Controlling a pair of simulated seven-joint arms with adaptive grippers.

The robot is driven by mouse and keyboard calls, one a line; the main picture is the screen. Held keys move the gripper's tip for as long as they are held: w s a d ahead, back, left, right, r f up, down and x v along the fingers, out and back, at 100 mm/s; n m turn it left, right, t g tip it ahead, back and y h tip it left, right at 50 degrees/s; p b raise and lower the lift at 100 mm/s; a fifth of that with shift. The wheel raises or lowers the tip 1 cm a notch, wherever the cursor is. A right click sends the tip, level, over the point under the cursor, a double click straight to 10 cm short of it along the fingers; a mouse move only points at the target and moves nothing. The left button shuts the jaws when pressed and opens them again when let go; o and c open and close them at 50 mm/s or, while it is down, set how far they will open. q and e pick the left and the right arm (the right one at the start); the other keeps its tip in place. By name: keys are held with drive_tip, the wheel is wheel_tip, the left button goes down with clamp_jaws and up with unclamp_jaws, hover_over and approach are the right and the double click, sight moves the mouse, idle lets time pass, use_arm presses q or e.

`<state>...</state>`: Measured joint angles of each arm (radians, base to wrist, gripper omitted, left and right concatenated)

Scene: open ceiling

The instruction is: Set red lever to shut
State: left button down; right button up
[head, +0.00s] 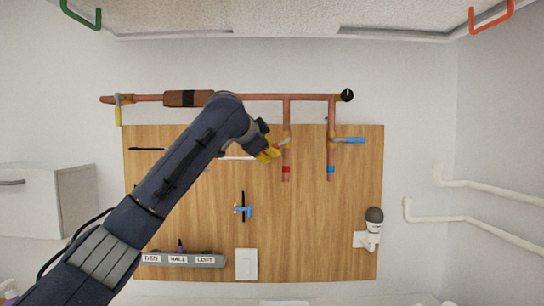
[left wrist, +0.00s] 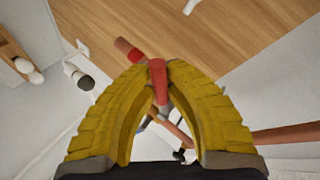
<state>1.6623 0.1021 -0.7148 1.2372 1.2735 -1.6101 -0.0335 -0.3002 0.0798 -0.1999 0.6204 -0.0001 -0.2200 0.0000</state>
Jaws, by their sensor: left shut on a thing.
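The red lever (left wrist: 157,82) shows in the left wrist view between the tips of my left gripper (left wrist: 158,68). My yellow fingers are closed on both sides of its red handle. In the head view my left gripper (head: 268,153) is at the left side of the copper branch pipe with the red band (head: 286,169). The lever's grey metal part (head: 284,141) points left from the valve, and its red handle is hidden by the fingers. My right gripper is in neither view.
A blue lever (head: 352,140) points right from the neighbouring branch pipe. A yellow lever (head: 117,115) hangs at the far left of the copper main pipe (head: 258,97). The wooden board (head: 320,225) also carries a switch (head: 246,264), a lamp (head: 373,225) and a labelled grey rack (head: 185,259).

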use_arm(q)
drive_tip(key=shift+a+r+m+g+y, duration=0.15)
drive_tip(key=shift+a+r+m+y, duration=0.05)
drive_tip(key=shift+r+m+y, duration=0.35)
drive_tip(key=shift+a+r+m+g+y, duration=0.15)
drive_tip(key=shift+r+m+y, duration=0.3)
drive_tip(key=shift+y, duration=0.1)
drive_tip(key=shift+a+r+m+y, duration=0.1)
drive_tip(key=shift+r+m+y, duration=0.5)
drive_tip(key=shift+m+y, duration=0.25)
drive_tip(key=c, duration=1.4)
unclamp_jaws()
drive_tip(key=v, duration=1.2)
drive_tip(key=shift+w, duration=0.1)
